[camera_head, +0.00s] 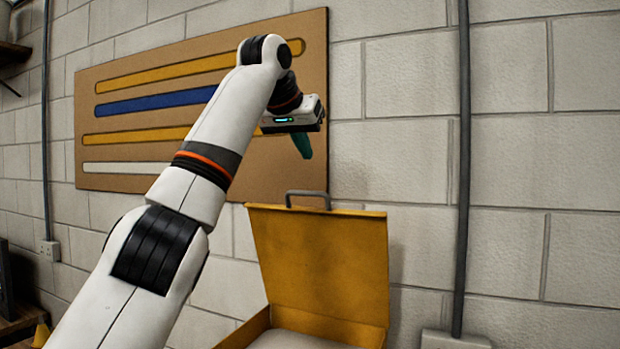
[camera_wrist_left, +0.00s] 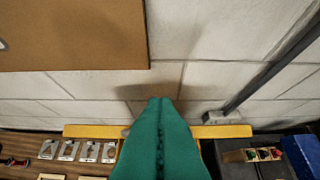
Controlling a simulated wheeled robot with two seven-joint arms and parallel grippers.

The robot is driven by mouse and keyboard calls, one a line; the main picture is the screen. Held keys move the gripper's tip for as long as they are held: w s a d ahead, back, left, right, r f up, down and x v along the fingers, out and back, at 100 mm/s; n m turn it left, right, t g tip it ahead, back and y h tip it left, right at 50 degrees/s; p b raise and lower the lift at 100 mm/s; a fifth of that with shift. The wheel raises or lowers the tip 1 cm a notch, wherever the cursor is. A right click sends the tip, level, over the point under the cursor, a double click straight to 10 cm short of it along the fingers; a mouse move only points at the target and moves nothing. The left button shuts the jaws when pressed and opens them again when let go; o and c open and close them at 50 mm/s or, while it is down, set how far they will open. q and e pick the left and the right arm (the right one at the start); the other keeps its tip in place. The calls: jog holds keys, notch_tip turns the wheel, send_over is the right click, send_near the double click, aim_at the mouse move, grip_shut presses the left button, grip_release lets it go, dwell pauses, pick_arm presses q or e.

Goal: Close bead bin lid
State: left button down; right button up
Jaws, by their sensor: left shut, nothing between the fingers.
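The yellow bead bin lid (camera_head: 325,258) stands open and upright in the head view, with a grey handle (camera_head: 308,196) on its top edge. Below it is the yellow bin (camera_head: 245,334), with pale contents partly in view at the bottom edge. My left gripper (camera_head: 303,146) is above the lid's handle, apart from it, pointing down. In the left wrist view, its green fingers (camera_wrist_left: 160,140) are together with nothing between them. They cover the middle of the lid's yellow top edge (camera_wrist_left: 90,131). My right gripper is not in view.
A brown board (camera_head: 120,80) with yellow, blue and white stripes hangs on the block wall behind my arm. A grey pipe (camera_head: 463,180) runs down the wall right of the lid. Small items (camera_wrist_left: 88,151) lie lower left in the wrist view.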

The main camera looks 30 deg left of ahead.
pick_arm(q)
jog(key=p, duration=0.2)
send_over(309, 209)
jog(key=w, duration=0.3)
notch_tip(309, 209, down, 5)
jog(key=s, duration=0.1)
jog(key=s+f, duration=0.1)
jog(key=s, duration=0.1)
jog(key=shift+s+f, duration=0.25)
jog(key=shift+s, duration=0.2)
jog(key=shift+w+d+f, duration=0.1)
